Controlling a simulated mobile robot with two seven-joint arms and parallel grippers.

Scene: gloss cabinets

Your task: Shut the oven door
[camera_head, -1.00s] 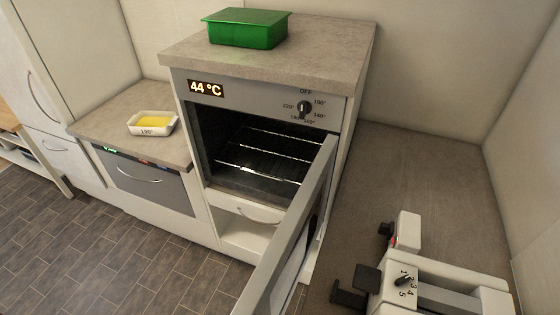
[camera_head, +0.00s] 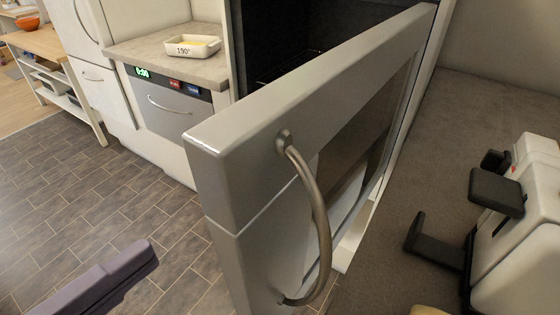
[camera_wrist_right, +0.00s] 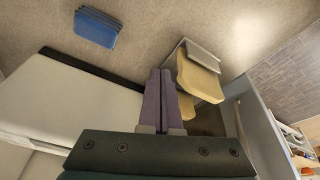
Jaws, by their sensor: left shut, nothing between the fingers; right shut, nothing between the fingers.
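The oven door (camera_head: 290,95) stands wide open in the head view, its edge toward me. Its curved metal handle (camera_head: 318,205) is on the right-hand face. Part of the dark oven cavity (camera_head: 275,35) shows behind it. My left gripper (camera_head: 143,256), with purple fingers, is shut and empty at the lower left, over the floor and apart from the door and handle. My right gripper (camera_wrist_right: 159,72) is shut and empty in the right wrist view; it is not seen in the head view.
A white dish (camera_head: 192,47) sits on the lower counter above a dishwasher-like front (camera_head: 165,105). Tan slices (camera_wrist_right: 198,78) and a blue object (camera_wrist_right: 96,27) show in the wrist view. Floor at left is clear.

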